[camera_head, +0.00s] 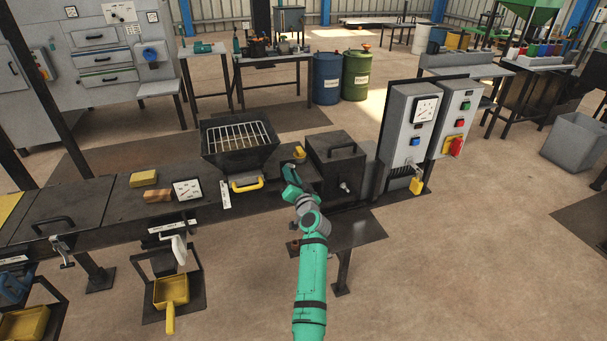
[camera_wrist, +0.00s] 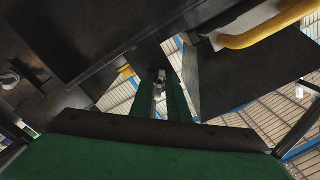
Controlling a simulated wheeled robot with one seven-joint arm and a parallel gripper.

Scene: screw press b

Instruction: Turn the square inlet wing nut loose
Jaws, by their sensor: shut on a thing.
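The square inlet (camera_head: 238,160) is a black hopper with a wire grate on top, standing on the dark bench; a yellow handle (camera_head: 247,184) is on its front. My gripper (camera_head: 290,174) is at the right side of the inlet, between it and a black box. In the wrist view my green gripper fingers (camera_wrist: 160,88) are close together around a small grey metal piece, which looks like the wing nut (camera_wrist: 160,83). In the head view the gripper hides the nut. The inlet's dark underside and the yellow handle (camera_wrist: 268,24) show at the right in the wrist view.
The black box (camera_head: 336,160) with a top handle and a front knob stands close right of my gripper. Control cabinets (camera_head: 408,125) are farther right. A gauge (camera_head: 187,190) and a yellow block (camera_head: 143,178) lie left on the bench. The floor at front right is clear.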

